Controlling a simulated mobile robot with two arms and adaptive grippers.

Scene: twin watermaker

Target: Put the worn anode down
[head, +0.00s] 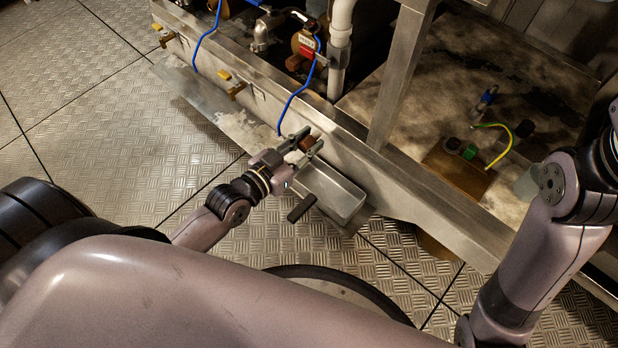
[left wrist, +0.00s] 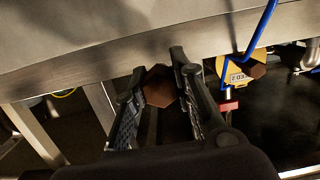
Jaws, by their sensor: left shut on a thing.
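My left gripper (head: 309,140) is shut on a brown hexagonal piece, the worn anode (head: 306,144), held between its fingertips. In the left wrist view the anode (left wrist: 160,87) shows its hexagonal end between the two fingers (left wrist: 158,72). The gripper is in front of the metal frame's long side, by the near end of a shallow metal tray (head: 341,190). I cannot tell whether the anode touches anything below. The tray's visible floor looks empty. My right arm shows at the right, but its gripper is out of view.
A metal ledge (head: 188,88) with pale crumbs runs along the frame. A blue hose (head: 294,97) hangs close behind the gripper. A dark cylindrical handle (head: 302,207) sticks out beside the tray. A green cap (head: 470,152) and a yellow-green wire (head: 503,148) are at the right. Open floor (head: 100,130) lies left.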

